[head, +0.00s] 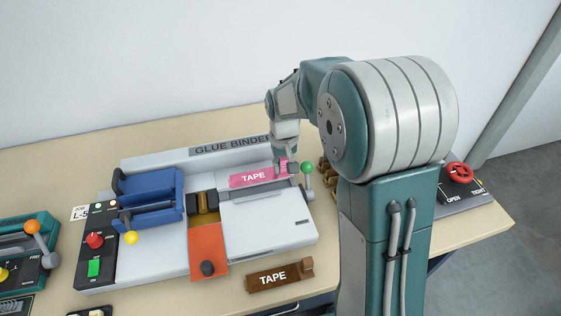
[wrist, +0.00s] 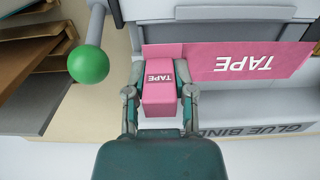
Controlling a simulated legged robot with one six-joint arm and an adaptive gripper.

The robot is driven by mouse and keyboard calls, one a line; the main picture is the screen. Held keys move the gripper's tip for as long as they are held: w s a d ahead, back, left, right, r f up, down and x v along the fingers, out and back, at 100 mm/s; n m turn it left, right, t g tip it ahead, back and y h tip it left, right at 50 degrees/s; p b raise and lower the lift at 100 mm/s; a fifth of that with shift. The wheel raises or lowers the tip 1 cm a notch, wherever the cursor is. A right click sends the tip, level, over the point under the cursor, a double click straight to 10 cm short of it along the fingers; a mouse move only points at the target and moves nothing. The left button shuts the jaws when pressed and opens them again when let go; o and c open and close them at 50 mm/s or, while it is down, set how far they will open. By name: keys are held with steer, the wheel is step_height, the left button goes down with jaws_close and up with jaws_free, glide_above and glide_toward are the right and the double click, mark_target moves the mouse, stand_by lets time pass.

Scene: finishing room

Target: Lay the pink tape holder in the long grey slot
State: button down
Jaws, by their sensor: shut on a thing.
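The pink tape holder (head: 254,177) is a flat strip lettered TAPE with a block handle at its right end. My gripper (head: 287,167) is shut on that handle. In the wrist view the two fingers (wrist: 159,100) press the handle from both sides, and the strip (wrist: 240,62) extends to the right. The long grey slot (head: 257,191) shows as a darker grey band along the strip's near side on the glue binder. The strip lies roughly parallel to it and hides part of it. I cannot tell whether the strip touches the binder.
A green ball-topped lever (head: 307,168) stands close beside my gripper, also in the wrist view (wrist: 88,64). A blue clamp (head: 152,192) and an orange plate (head: 207,250) are left of the slot. A brown TAPE holder (head: 272,277) lies in front. Wooden pieces (wrist: 38,50) lie beyond the lever.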

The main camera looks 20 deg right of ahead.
steer(key=shift+f, duration=1.95)
steer(key=shift+f, duration=0.45)
steer(key=c, duration=0.7)
jaws_free()
steer(key=shift+c, duration=0.2)
steer(key=shift+r, duration=5.5)
steer(key=shift+s, duration=0.1)
